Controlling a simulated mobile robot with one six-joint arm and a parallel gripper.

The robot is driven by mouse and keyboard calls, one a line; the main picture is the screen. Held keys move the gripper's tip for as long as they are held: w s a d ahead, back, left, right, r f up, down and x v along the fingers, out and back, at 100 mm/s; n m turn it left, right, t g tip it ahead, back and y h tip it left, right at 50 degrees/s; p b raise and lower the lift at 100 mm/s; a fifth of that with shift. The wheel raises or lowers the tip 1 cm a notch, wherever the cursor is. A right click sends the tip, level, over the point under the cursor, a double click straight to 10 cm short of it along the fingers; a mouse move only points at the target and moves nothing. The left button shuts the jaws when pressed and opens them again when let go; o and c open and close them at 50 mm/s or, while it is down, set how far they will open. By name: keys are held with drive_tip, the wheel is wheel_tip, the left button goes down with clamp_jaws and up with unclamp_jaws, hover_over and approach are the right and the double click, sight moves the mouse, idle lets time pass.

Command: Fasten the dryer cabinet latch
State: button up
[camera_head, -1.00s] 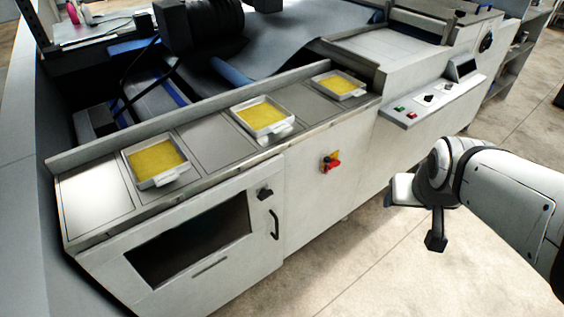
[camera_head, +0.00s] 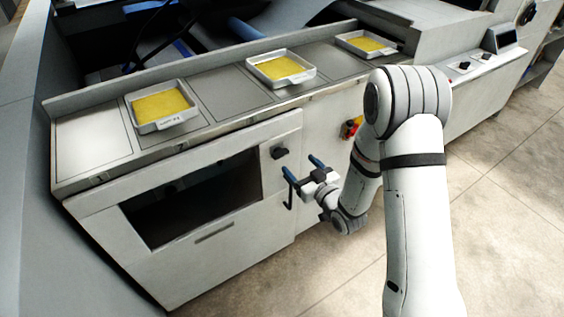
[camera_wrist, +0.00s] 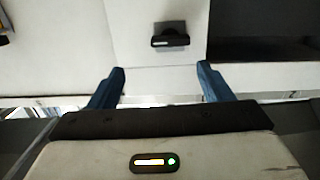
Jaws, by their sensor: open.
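The dryer cabinet (camera_head: 180,262) has a pale front with a dark window at the lower left. A black latch knob (camera_head: 279,153) sits on its front, right of the window, above a black bar handle (camera_head: 288,198). In the wrist view the latch (camera_wrist: 170,40) shows as a short dark bar, lying crosswise in that picture. My gripper (camera_head: 303,167) is open and empty, its blue fingers in front of the panel, a little right of the latch and over the handle's top. In the wrist view the gripper (camera_wrist: 161,69) has nothing between its fingers; the latch lies beyond them.
Several trays with yellow sheets stand on the counter above, such as a middle tray (camera_head: 280,70). A red and yellow switch (camera_head: 351,128) is right of the cabinet, partly hidden by my arm. The floor (camera_head: 330,275) in front is clear.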

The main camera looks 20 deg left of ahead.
sight(283, 155)
drive_tip(key=shift+y, duration=0.4)
drive_tip(key=x, duration=0.5)
drive_tip(key=s+f+p+x, duration=0.1)
drive_tip(key=x, duration=0.1)
drive_tip(key=shift+w+a, duration=0.3)
drive_tip(key=shift+a, duration=0.35)
drive_tip(key=shift+c, duration=0.4)
